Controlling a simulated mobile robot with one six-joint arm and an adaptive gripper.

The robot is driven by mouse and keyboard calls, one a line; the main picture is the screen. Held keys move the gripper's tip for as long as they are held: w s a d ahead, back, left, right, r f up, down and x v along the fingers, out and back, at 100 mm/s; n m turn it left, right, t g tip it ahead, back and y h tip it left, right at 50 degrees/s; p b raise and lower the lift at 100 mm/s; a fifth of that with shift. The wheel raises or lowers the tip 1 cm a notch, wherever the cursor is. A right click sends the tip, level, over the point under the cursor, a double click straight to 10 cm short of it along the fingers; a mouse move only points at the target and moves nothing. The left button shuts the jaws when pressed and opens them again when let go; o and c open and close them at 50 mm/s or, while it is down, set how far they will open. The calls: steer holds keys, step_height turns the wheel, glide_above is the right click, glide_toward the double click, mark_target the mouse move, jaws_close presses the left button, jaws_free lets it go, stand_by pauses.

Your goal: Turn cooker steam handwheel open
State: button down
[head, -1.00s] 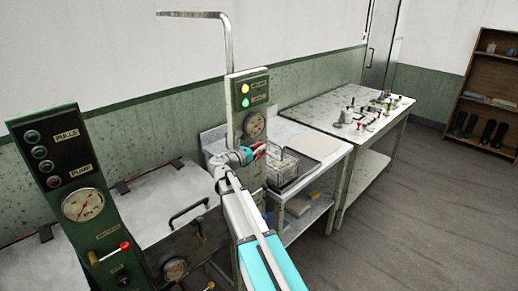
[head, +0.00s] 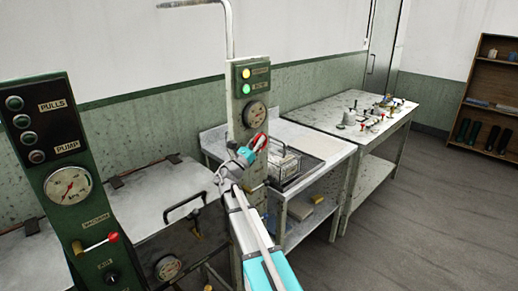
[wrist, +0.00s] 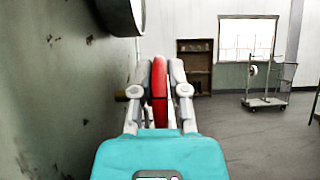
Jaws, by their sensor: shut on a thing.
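The steam handwheel is red and sits on the front of a pale upright panel (head: 236,112), just below a round gauge (head: 255,114). In the wrist view the red handwheel (wrist: 160,92) shows edge-on between my two fingers, with a brass-coloured stem at its left. My gripper (head: 257,143) is shut on the handwheel's rim. In the wrist view my gripper (wrist: 159,90) has one finger on each side of the rim. Part of the wheel is hidden behind the fingers. How far the wheel is turned cannot be told.
A dark green control panel (head: 60,180) with a gauge and a red-knobbed lever stands at the left. A table (head: 350,128) with small fittings stands beyond. The floor at the right is clear.

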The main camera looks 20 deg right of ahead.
steer(key=shift+a+f+t+h+b, duration=0.2)
steer(key=shift+t+h+b, duration=0.2)
steer(key=shift+h+b, duration=0.85)
steer(key=shift+r, duration=0.1)
steer(key=c, duration=0.6)
jaws_free()
steer(key=shift+c, duration=0.2)
steer(key=shift+r+y+p, duration=0.2)
steer(key=shift+y+p, duration=0.15)
steer(key=shift+p, duration=0.15)
